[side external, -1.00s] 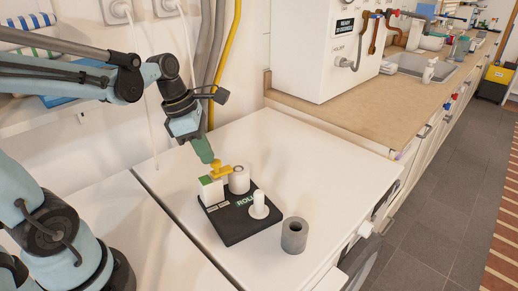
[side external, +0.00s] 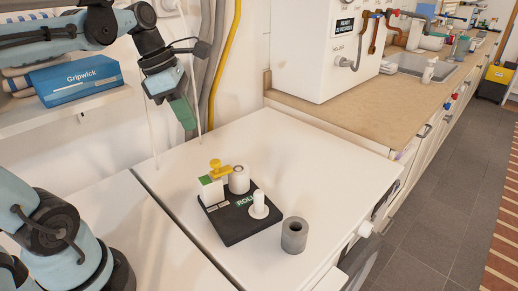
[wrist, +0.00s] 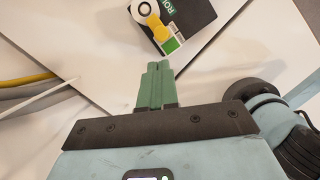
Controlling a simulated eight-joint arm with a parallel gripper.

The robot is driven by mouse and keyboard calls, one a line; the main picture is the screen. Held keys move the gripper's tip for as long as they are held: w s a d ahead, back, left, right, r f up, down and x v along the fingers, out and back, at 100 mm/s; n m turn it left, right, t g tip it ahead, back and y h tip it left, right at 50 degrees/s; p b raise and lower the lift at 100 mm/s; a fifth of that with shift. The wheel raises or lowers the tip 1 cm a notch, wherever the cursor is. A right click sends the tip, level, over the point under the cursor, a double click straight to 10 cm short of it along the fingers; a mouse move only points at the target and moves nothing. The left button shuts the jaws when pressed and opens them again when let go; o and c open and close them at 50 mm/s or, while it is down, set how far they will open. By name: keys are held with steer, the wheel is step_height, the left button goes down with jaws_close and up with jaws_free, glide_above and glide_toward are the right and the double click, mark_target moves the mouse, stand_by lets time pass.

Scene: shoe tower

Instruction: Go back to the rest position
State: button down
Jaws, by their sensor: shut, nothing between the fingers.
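My gripper (side external: 184,113) is shut and empty, with its green fingers pointing down, up in the air behind and left of the black base. In the wrist view its green fingers (wrist: 157,72) are pressed together with nothing between them. The black base (side external: 240,224), marked with white letters, sits on the white top. It carries a white and green block (side external: 211,190), a yellow piece (side external: 217,170), a white roll (side external: 239,180) and a white post (side external: 259,204). The base also shows at the top of the wrist view (wrist: 196,14), apart from my fingers.
A grey hollow cylinder (side external: 294,236) stands on the white top (side external: 320,170), right of the base. A blue box (side external: 78,80) lies on a shelf at the left, near my arm. Grey and yellow pipes (side external: 227,50) run down the wall behind my gripper.

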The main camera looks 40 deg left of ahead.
steer(key=d+f+m+t+y, duration=0.1)
steer(key=d+f+m+t, duration=0.1)
steer(key=m, duration=1.2)
steer(key=d+f+m+t+y, duration=0.1)
steer(key=d+f+m, duration=0.3)
steer(key=m, duration=1)
steer(key=shift+f+t, duration=0.8)
